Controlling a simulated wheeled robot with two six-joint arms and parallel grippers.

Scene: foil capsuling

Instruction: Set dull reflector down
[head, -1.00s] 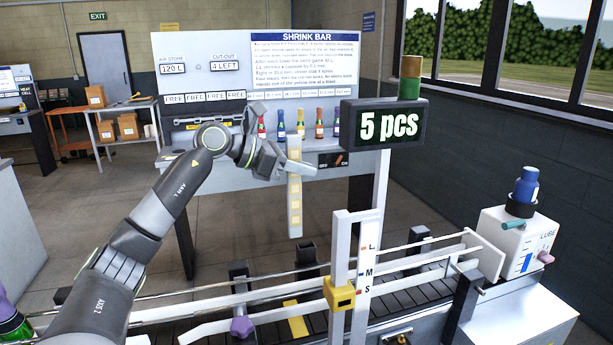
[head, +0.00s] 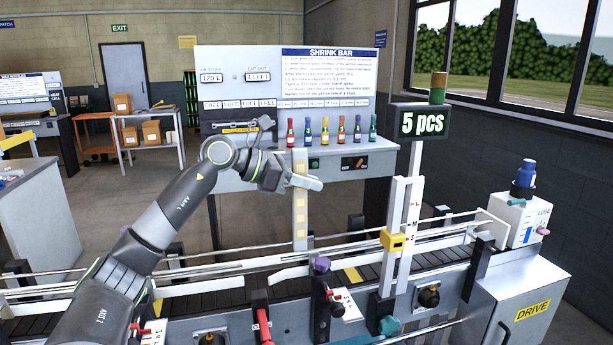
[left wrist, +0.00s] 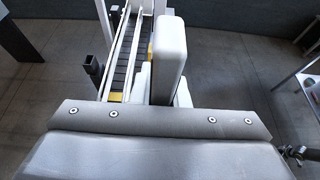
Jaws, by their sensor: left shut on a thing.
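My right gripper is in neither view.
The shrink bar bench (head: 350,150) stands behind the gripper with several coloured bottles on it. A post with a yellow clamp (head: 393,241) and the "5 pcs" display (head: 424,122) rise to the right. A white lube tank (head: 522,222) is farther right.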

